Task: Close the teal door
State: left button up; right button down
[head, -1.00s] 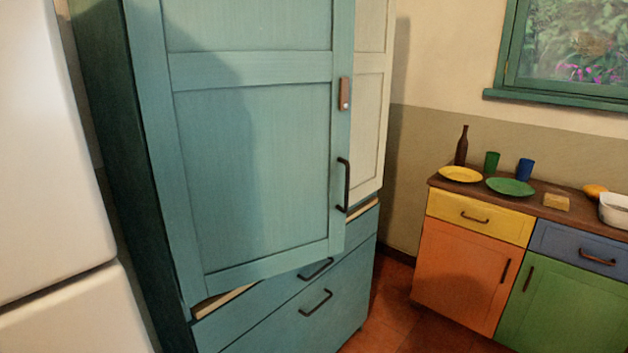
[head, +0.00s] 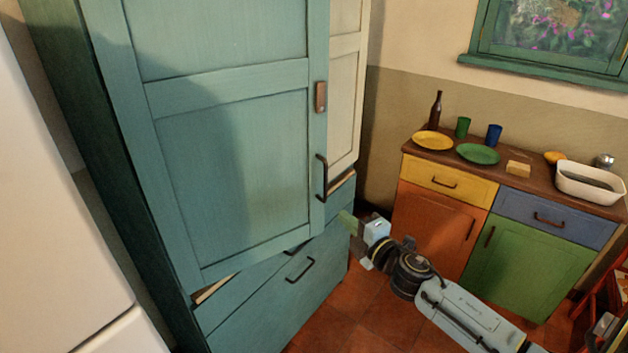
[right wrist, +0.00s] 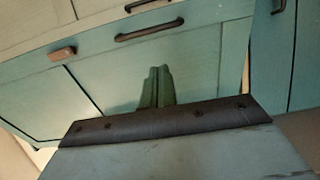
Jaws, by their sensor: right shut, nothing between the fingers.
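The teal door (head: 230,170) stands ajar on the tall teal cabinet in the head view. Its free right edge is swung out from the cabinet front. Its black handle (head: 321,178) and a small brown fitting (head: 321,97) are near that edge. In the right wrist view the door (right wrist: 205,60) spans the upper part, with its handle (right wrist: 150,30) near the top. My right gripper (head: 346,218) is shut and empty, at the lower right of the door. Its closed fingers (right wrist: 157,82) point at the door; I cannot tell whether they touch it. My left gripper is not in view.
Teal drawers (head: 275,297) with black handles sit below the door. A pale door (head: 345,95) stands to its right. A low coloured cabinet with a brown top (head: 500,182) carries plates, cups, a bottle and a white basin (head: 590,185). A white appliance (head: 50,230) fills the left.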

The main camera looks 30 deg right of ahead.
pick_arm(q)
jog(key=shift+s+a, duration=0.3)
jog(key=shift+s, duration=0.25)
pick_arm(e)
send_near(308, 183)
jog(key=w, duration=0.7)
jog(key=shift+a+f, duration=0.1)
jog(key=shift+a, duration=0.05)
